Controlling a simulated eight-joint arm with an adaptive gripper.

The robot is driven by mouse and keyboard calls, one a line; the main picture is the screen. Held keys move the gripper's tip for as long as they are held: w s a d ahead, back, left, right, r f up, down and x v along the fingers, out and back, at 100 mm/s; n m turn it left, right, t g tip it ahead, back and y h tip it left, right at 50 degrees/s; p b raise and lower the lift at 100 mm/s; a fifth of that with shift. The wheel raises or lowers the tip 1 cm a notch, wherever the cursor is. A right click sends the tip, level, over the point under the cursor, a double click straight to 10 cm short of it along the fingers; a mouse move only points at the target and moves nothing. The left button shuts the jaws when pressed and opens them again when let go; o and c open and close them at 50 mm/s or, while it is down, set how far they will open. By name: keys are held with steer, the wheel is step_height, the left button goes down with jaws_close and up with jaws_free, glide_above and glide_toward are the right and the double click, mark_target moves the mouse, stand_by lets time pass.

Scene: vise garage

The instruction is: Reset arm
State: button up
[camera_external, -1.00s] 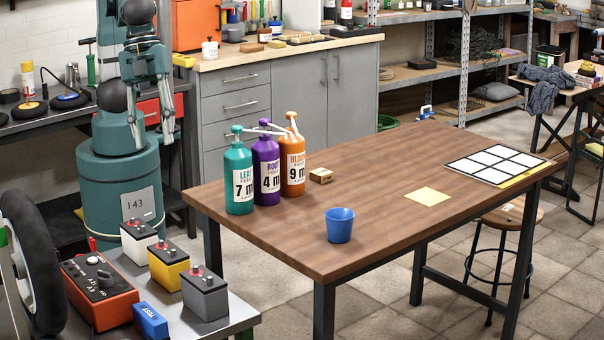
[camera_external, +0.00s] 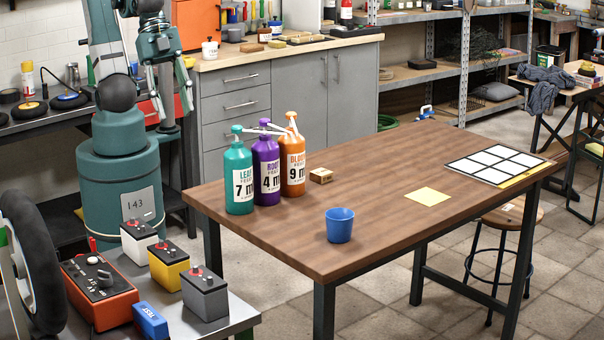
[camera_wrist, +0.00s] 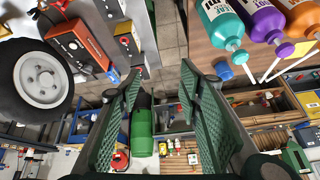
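My gripper (camera_external: 168,112) hangs pointing down beside my teal column at the left of the external view, clear of the table (camera_external: 390,240). In the wrist view its two green ribbed fingers (camera_wrist: 158,82) stand apart with nothing held between them. Teal (camera_external: 238,180), purple (camera_external: 265,172) and orange (camera_external: 292,165) pump bottles stand upright in a row on the table. The bottles also show upside down at the upper right of the wrist view.
A blue cup (camera_external: 340,225), a small wooden block (camera_external: 321,175), a yellow sheet (camera_external: 427,196) and a white-squared board (camera_external: 495,164) rest on the table. White (camera_external: 138,243), yellow (camera_external: 168,268) and grey batteries (camera_external: 205,296) stand on a left bench beside an orange charger (camera_external: 98,292).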

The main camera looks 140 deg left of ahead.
steer(key=s+a+f+n+t, duration=0.1)
steer(key=s+a+n, duration=0.1)
steer(key=s+a, duration=0.2)
steer(key=shift+s+f+n+y, duration=0.3)
steer(key=shift+s+f, duration=0.05)
steer(key=shift+s, duration=0.4)
